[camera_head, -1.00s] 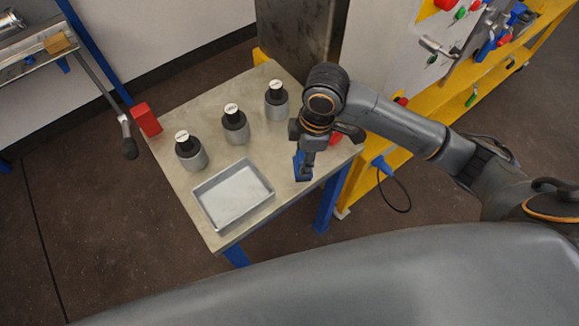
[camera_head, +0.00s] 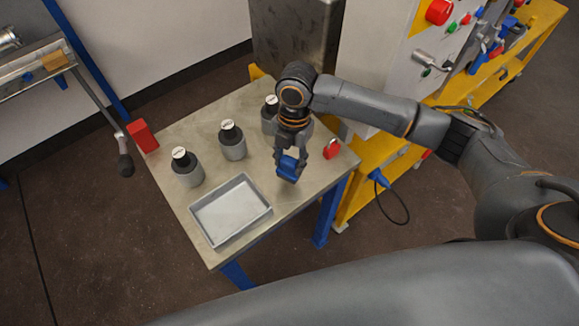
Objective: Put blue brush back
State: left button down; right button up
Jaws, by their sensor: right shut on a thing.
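The blue brush (camera_head: 288,170) is in the camera_head view, near the right part of the small table (camera_head: 190,127). My right gripper (camera_head: 290,157) points down and is shut on the brush from above. The gripper hides the top of the brush. The brush seems to be held close above the tabletop, but I cannot tell whether it touches it. My left gripper is not in view.
A grey tray (camera_head: 264,214) lies left of the brush. Several grey jars with black tops (camera_head: 232,145) stand in a row behind it. A red padlock-like piece (camera_head: 332,149) is right of the gripper. A red block (camera_head: 142,136) is at the left edge.

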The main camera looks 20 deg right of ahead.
aim_at(289, 169)
notch_tip(289, 169, down, 3)
jog(key=shift+f, duration=0.35)
jog(key=shift+f, duration=0.1)
jog(key=o, duration=1)
notch_tip(289, 169, up, 12)
jog(key=d+b, duration=0.1)
jog(key=shift+w, duration=0.45)
